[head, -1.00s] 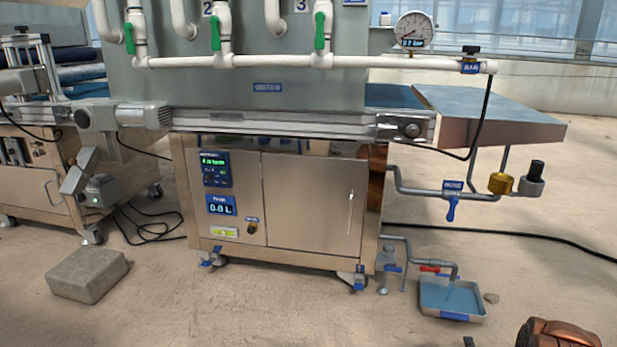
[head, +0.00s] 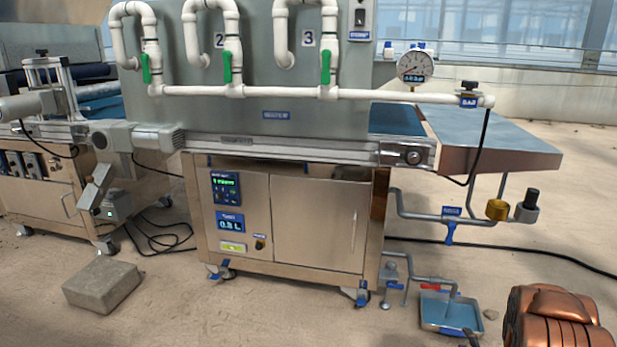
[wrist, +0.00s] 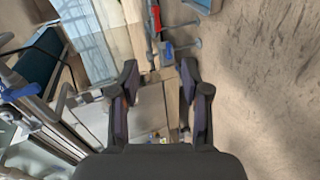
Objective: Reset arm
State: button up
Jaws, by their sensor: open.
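My gripper (wrist: 159,82) shows in the wrist view with its two dark fingers apart and nothing between them. Behind the fingers are the metal cabinet's door and the floor.
White pipes with green-handled valves (head: 326,68) and a pressure gauge (head: 412,66) run along the machine. A blue drip tray (head: 450,312) sits on the floor below a drain pipe. A concrete block (head: 102,284) lies at the left. The foreground floor is mostly clear.

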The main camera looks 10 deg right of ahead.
jog(key=a+r+m+g+p, duration=0.35)
jog(key=r+p, duration=0.65)
jog(key=r, duration=0.8)
jog(key=s+a+r+m+g+p, duration=0.2)
jog(key=s+a+r+p, duration=0.15)
jog(key=r+p, duration=0.45)
jog(key=s+a+r+m+g+p, duration=0.25)
jog(key=a+r, duration=0.25)
jog(key=r, duration=0.7)
jog(key=s+a+r+m+g+y+p, duration=0.1)
jog(key=s+a+r+m+g+p, duration=0.1)
jog(key=s+a+r+p, duration=0.4)
jog(key=s+a+r+m+g+y+p, duration=0.1)
jog(key=s+a+r+p, duration=0.6)
jog(key=s+r, duration=0.7)
jog(key=s+a+r+m+g+y+p, duration=0.2)
jog(key=s+a+r+g+p, duration=0.2)
jog(key=s+a+r+p, duration=0.3)
jog(key=s+a+r, duration=0.3)
jog(key=r, duration=0.1)
jog(key=shift+s+r+m+g, duration=0.3)
jog(key=shift+s+r+m, duration=0.05)
jog(key=shift+m, duration=0.05)
jog(key=shift+c, duration=0.5)
jog(key=shift+d, duration=0.1)
